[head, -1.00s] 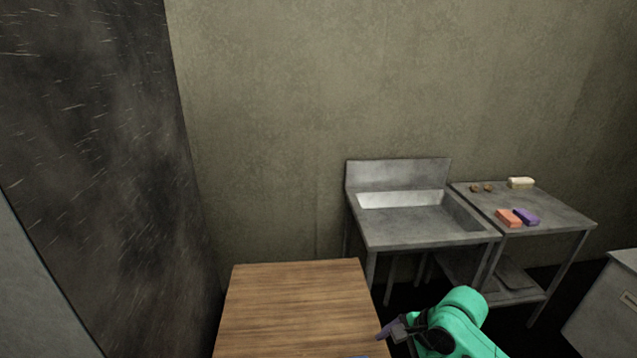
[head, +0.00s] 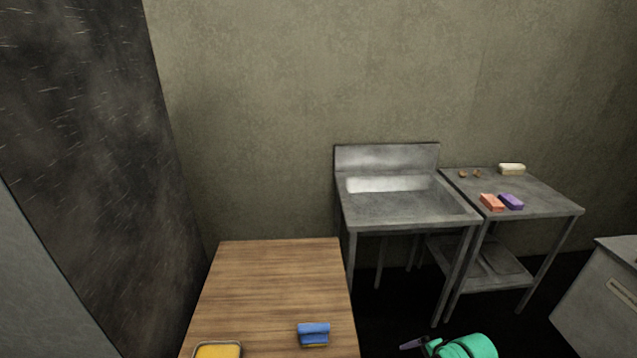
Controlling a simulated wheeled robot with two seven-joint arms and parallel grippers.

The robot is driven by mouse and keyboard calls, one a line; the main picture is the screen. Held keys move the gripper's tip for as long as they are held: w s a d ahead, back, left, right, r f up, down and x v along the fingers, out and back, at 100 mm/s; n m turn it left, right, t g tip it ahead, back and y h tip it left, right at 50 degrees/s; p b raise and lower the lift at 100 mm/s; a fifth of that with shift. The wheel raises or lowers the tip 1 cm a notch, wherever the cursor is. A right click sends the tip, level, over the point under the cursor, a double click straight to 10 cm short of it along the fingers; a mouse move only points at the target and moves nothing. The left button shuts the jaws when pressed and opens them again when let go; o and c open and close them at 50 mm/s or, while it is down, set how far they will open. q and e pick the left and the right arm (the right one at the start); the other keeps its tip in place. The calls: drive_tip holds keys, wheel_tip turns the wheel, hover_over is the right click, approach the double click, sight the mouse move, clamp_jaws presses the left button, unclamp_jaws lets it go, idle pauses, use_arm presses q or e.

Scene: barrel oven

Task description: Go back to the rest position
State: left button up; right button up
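My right gripper (head: 413,344) shows at the bottom edge, right of the wooden table (head: 270,275), with part of my green arm beside it. Only a dark finger shows, too little to tell whether it is open or shut. Nothing is seen in it. My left gripper is not in view. A blue sponge-like block with a yellow underside (head: 313,334) lies on the wooden table near the bottom of the view. A tray with yellow contents (head: 217,350) is at the table's lower left, partly cut off.
A metal sink (head: 405,208) stands against the wall. A metal side table (head: 545,198) to its right holds an orange block (head: 492,202), a purple block (head: 511,201), a cream block (head: 512,169) and small brown pieces. A grey cabinet (head: 600,300) stands at right.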

drive_tip(key=s+d+f+n+h, duration=0.1)
drive_tip(key=s+d+f+n, duration=0.15)
drive_tip(key=s+f, duration=0.45)
drive_tip(key=s+d+f+n+h, duration=0.1)
drive_tip(key=s+d+f+n, duration=0.2)
drive_tip(key=f, duration=0.6)
drive_tip(key=s+a+f+n+g, duration=0.1)
drive_tip(key=s+f+n, duration=0.2)
drive_tip(key=s, duration=0.5)
drive_tip(key=s+a+f+n+g, duration=0.1)
drive_tip(key=s+f+n, duration=0.3)
drive_tip(key=s, duration=0.5)
drive_tip(key=s+a+f+n+g+h, duration=0.1)
drive_tip(key=s+a+f+n, duration=0.1)
drive_tip(key=s, duration=0.6)
wheel_tip(320, 180, down, 2)
drive_tip(key=shift+s+f+n+b, duration=0.1)
drive_tip(key=shift+s+n+b, duration=0.25)
drive_tip(key=shift+n, duration=0.4)
